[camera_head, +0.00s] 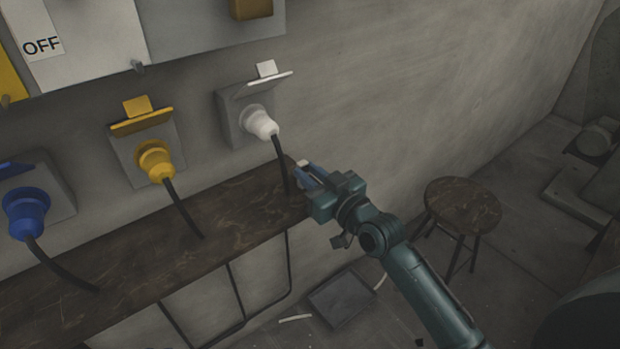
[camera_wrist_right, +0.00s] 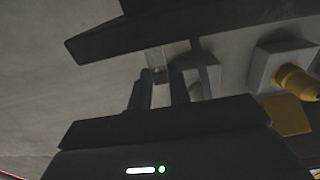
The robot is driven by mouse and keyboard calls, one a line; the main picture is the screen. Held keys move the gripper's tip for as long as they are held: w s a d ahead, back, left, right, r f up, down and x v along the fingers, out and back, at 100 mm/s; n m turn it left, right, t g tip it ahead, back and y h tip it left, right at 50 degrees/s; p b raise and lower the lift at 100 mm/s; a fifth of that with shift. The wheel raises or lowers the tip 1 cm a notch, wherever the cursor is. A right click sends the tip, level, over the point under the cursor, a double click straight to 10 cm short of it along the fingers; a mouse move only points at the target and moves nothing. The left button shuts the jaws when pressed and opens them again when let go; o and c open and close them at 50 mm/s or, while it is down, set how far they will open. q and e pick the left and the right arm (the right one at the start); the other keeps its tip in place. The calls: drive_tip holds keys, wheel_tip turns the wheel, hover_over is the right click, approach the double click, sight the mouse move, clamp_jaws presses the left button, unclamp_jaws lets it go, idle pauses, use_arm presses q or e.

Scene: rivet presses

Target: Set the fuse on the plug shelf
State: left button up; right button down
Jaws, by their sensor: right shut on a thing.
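The plug shelf (camera_head: 150,255) is a dark brown ledge along the wall, below the plugs. My right gripper (camera_head: 308,174) is at the shelf's right end, close to its edge. It is shut on a small pale piece, which I take to be the fuse (camera_head: 302,164). In the right wrist view the fingers (camera_wrist_right: 162,76) point up toward the dark shelf (camera_wrist_right: 200,28), and the pale fuse (camera_wrist_right: 155,60) shows at their tips. I cannot tell whether the fuse touches the shelf. My left gripper is not in view.
A white plug (camera_head: 262,124), a yellow plug (camera_head: 156,160) and a blue plug (camera_head: 26,212) sit in wall sockets, their black cables hanging over the shelf. A round stool (camera_head: 462,204) stands on the floor at right. The shelf top between cables is clear.

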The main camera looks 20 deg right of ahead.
drive_tip(key=shift+f, duration=0.15)
drive_tip(key=c, duration=1.3)
unclamp_jaws()
drive_tip(key=v, duration=1.2)
drive_tip(key=s+a+f+m+g+h, duration=0.1)
drive_tip(key=s+a+f, duration=0.1)
drive_tip(key=s, duration=0.5)
drive_tip(key=s+a+f+g, duration=0.1)
drive_tip(key=s+a+f, duration=0.2)
drive_tip(key=s, duration=0.4)
drive_tip(key=shift+s+a+f+m+g+h+p, duration=0.2)
drive_tip(key=shift+a+m+g+h+p, duration=0.05)
drive_tip(key=shift+m+g+h+p, duration=0.2)
